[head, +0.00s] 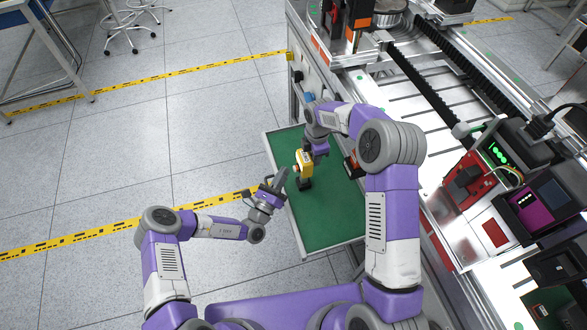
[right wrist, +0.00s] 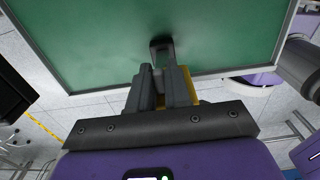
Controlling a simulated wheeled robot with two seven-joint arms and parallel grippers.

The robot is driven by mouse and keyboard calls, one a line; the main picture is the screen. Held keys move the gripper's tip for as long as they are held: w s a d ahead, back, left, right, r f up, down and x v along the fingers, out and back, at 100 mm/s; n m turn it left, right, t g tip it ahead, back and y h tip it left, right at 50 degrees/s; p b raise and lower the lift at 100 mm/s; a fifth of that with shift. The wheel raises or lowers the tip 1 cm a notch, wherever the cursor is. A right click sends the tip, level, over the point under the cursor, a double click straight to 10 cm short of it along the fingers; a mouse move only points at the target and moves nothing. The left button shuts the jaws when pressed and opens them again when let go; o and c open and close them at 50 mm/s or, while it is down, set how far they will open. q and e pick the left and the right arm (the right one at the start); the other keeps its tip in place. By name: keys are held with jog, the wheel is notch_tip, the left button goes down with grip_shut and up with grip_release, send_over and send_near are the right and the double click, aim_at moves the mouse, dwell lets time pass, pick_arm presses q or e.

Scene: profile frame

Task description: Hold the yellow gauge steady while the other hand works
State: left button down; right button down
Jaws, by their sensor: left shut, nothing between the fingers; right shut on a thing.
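The yellow gauge (head: 304,162) is upright over the green tray, with a dark lower part (head: 304,184) beneath it. My right gripper (head: 313,150) comes from behind and right and is shut on the gauge. In the right wrist view the grey fingers (right wrist: 163,88) are close together, with a strip of the yellow gauge (right wrist: 188,83) showing beside and behind them; most of it is hidden there. Whether the gauge touches the tray is hard to tell. My left gripper (head: 282,180) is shut and empty, just left of the gauge near the tray's left edge.
The green tray (head: 325,215) has a raised metal rim and is largely bare. A red and dark object (head: 351,167) sits at its right side, partly hidden by my right arm. The machine bench with rails (head: 430,95) stands to the right. Open floor lies left.

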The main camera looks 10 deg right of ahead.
pick_arm(q)
jog(key=shift+a, duration=0.15)
jog(key=shift+s+a, duration=0.25)
jog(key=shift+a, duration=1)
jog(key=shift+s+a, duration=0.2)
jog(key=shift+a, duration=1)
pick_arm(e)
jog(key=c, duration=1)
grip_release()
